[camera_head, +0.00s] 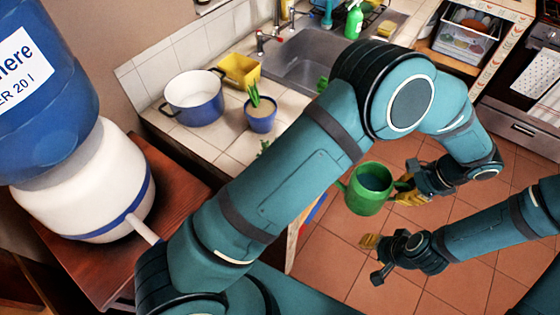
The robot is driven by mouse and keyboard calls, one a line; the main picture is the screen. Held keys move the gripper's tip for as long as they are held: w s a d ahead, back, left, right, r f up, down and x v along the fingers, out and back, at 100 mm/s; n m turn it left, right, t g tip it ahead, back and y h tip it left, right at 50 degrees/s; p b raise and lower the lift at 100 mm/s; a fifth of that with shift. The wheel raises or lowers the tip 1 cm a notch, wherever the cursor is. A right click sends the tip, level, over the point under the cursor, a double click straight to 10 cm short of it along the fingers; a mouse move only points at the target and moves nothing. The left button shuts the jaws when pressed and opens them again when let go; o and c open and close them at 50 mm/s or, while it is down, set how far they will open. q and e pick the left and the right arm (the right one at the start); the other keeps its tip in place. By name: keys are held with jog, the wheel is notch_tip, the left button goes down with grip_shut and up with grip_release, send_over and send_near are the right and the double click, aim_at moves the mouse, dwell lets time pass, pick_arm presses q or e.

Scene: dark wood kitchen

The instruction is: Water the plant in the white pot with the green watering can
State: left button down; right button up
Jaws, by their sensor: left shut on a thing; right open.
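The green watering can (366,198) is held in the air over the tiled floor, its opening facing up. My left gripper (408,186) is shut on it at its right side. My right gripper (374,259) is open and empty, below the can in the picture. A plant in a blue pot (261,121) stands on the counter. The pots of these leaves are hidden by my arm, and I see no white plant pot.
A blue-and-white cooking pot (194,98) and a yellow container (240,70) stand on the white-tiled counter (215,139) near the sink (307,62). A large water dispenser (85,190) stands at left on a wooden table (178,178). The floor (330,262) around my grippers looks clear.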

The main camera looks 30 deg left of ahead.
aim_at(394, 183)
pick_arm(q)
jog(key=a+r+h, duration=0.1)
jog(key=r, duration=0.1)
jog(key=a+r+h, duration=0.1)
jog(key=r, duration=0.2)
jog(key=a+r+h, duration=0.1)
jog(key=r, duration=0.1)
jog(key=shift+s+a+r+t+b, duration=0.1)
jog(key=shift+s+r+t+b, duration=0.2)
jog(key=shift+s+t, duration=0.1)
jog(key=shift+s+a+r+h, duration=0.15)
jog(key=shift+a+r+h, duration=0.75)
jog(key=shift+r, duration=0.25)
jog(key=shift+r, duration=0.15)
jog(key=shift+a, duration=0.1)
